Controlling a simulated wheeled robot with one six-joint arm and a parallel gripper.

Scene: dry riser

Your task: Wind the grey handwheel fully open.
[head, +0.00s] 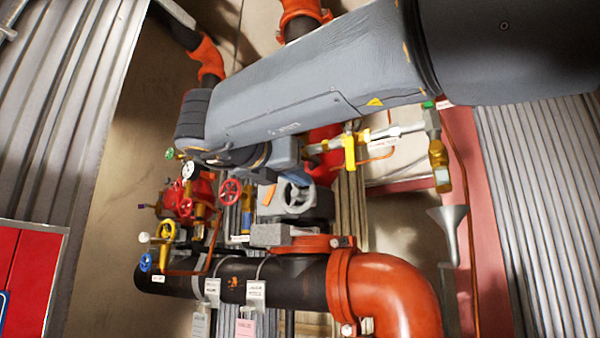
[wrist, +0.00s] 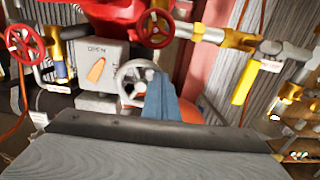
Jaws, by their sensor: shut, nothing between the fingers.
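My gripper (wrist: 160,84), with blue fingers, is shut and empty. Its tips overlap the wheel's right side in the wrist view; I cannot tell whether they touch it. In the head view my gripper (head: 298,176) is at the wheel's top, partly hidden by my arm. A grey box (wrist: 110,54) marked OPEN, with an orange pointer, is left of the wheel.
Red handwheels (head: 230,191) (wrist: 155,28) are close to the grey one. A yellow valve (head: 349,152) is on the pipe at right. A blue handwheel (head: 146,262) is at lower left. A grey funnel (head: 447,219) stands at right.

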